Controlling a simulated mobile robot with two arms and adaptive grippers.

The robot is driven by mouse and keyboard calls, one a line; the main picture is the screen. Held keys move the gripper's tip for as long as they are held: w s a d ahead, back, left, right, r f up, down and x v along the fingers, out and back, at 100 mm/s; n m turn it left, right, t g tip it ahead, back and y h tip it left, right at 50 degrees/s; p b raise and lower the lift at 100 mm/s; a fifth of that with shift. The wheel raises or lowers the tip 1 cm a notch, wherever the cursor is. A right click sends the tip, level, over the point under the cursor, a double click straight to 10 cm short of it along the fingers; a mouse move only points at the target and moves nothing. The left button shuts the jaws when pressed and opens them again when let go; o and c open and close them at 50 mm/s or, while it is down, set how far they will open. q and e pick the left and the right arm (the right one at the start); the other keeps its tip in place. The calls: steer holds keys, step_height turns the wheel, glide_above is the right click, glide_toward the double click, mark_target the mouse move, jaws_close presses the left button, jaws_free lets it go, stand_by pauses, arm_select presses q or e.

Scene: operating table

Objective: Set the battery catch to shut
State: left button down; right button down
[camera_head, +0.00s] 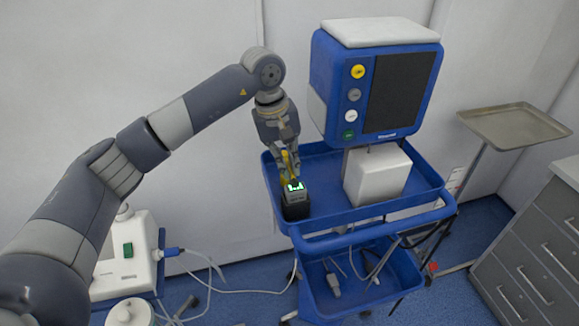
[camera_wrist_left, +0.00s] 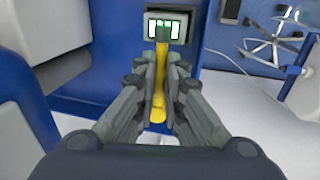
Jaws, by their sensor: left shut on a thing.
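A small dark battery unit (camera_head: 295,203) with a lit green display stands in the left part of the blue cart's top tray. Its display also shows at the top of the left wrist view (camera_wrist_left: 162,27). A yellow catch (camera_wrist_left: 160,75) runs from below the display down between the fingers. My left gripper (camera_head: 290,165) reaches down from above, right at the unit. In the left wrist view its fingers (camera_wrist_left: 163,85) are closed around the yellow catch and hide part of it. I cannot tell the catch's exact setting. My right gripper is not in view.
A blue monitor (camera_head: 375,85) and a white box (camera_head: 377,175) stand to the right on the cart tray (camera_head: 335,213). A metal tray (camera_head: 515,125) and grey drawers (camera_head: 535,240) are at the far right. A white device (camera_head: 125,255) with cables is at the lower left.

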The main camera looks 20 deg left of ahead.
arm_select(q)
steer(key=shift+r, duration=0.1)
steer(key=c, duration=1.7)
jaws_free()
steer(key=shift+s, duration=0.1)
steer(key=shift+a+r, duration=0.1)
steer(key=shift+r, duration=0.25)
steer(key=r, duration=0.3)
steer(key=a+r, duration=0.1)
steer(key=r, duration=0.3)
steer(key=s+r, duration=0.1)
steer(key=r, duration=0.3)
steer(key=shift+s+a, duration=0.1)
steer(key=shift+a, duration=0.3)
